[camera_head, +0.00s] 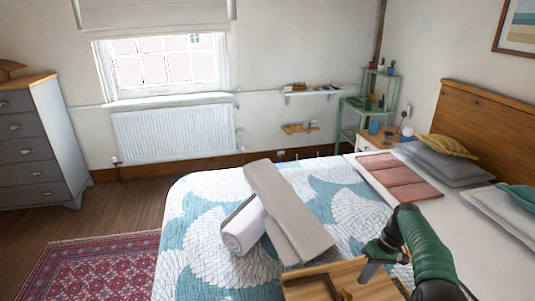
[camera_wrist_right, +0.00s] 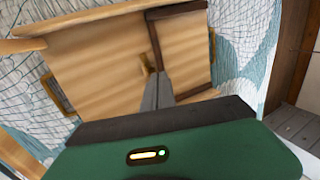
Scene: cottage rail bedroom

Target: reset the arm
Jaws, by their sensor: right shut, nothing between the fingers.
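My right arm (camera_head: 425,245) is green and black and comes in from the lower right of the head view. My right gripper (camera_head: 370,268) is shut and empty, over a wooden tray (camera_head: 310,284) on the bed. In the right wrist view the grey fingers (camera_wrist_right: 156,92) are together and point at the wooden tray (camera_wrist_right: 100,60), which has a dark strip and a small wooden piece. I cannot tell whether the fingertips touch it. My left gripper is not in view.
The bed (camera_head: 195,215) fills the middle, with a rolled towel (camera_head: 243,228) and a long grey folded cloth (camera_head: 290,215) on it. Pillows (camera_head: 445,165) and a folded pink cloth (camera_head: 395,175) lie near the headboard (camera_head: 485,120). Free floor (camera_head: 120,205) lies left of the bed.

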